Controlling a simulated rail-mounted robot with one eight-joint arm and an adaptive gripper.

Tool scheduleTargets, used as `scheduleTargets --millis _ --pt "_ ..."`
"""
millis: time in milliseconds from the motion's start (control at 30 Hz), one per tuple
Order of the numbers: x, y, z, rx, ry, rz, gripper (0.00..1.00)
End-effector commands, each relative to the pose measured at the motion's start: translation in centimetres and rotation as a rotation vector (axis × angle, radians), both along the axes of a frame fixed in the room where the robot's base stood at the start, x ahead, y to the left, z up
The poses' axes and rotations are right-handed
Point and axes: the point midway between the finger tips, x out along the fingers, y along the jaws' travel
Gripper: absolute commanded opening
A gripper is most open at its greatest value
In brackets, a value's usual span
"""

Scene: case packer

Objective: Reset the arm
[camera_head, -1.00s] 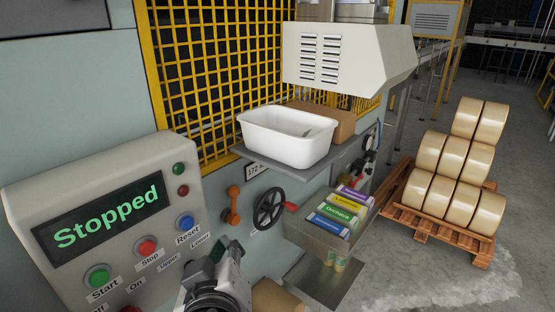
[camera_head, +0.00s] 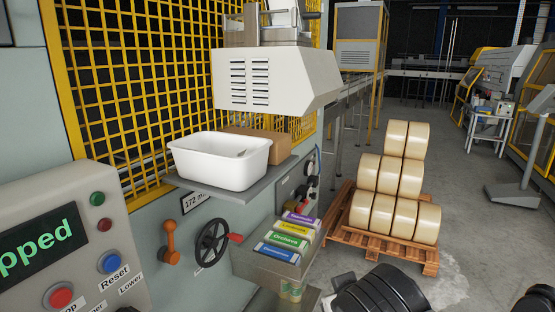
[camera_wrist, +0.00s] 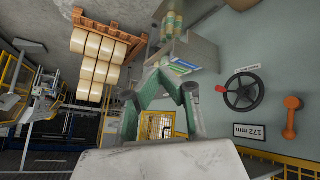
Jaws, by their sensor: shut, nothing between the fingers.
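My gripper (camera_wrist: 163,84) shows in the wrist view with its green fingers at the middle. It is shut and holds nothing. It is in free space, apart from the machine. In the head view, dark parts of my arm (camera_head: 385,293) show at the bottom right edge, and the gripper's fingers are not seen there. The control panel (camera_head: 25,195) is partly cut off at the left, with its display ending in "pped" and a blue Reset button (camera_head: 110,262).
A white tub (camera_head: 220,165) and a cardboard box (camera_head: 262,146) stand on a shelf under the white machine head (camera_head: 275,80). A handwheel (camera_head: 212,244), an orange lever (camera_head: 170,240) and a tray of coloured cartons (camera_head: 285,245) are below. A pallet of rolls (camera_head: 390,190) stands right, with open floor beyond.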

Motion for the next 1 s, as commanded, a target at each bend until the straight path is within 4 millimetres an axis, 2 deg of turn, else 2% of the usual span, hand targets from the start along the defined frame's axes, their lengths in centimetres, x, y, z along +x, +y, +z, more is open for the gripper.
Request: scheduleTargets --millis 33,200,400,600,1000 --pt "-0.3 -1.5 -0.7 0.017 0.017 -0.03 0.0" --pt "-1.6 -4.9 -2.0 0.09 0.065 -0.101 0.0" --pt "-3.1 -7.6 -2.8 0.169 0.092 -0.165 0.0" --pt "-3.7 -8.7 -3.0 0.21 0.098 -0.189 0.0" --pt "-3.8 -8.8 -3.0 0.213 0.098 -0.192 0.0"
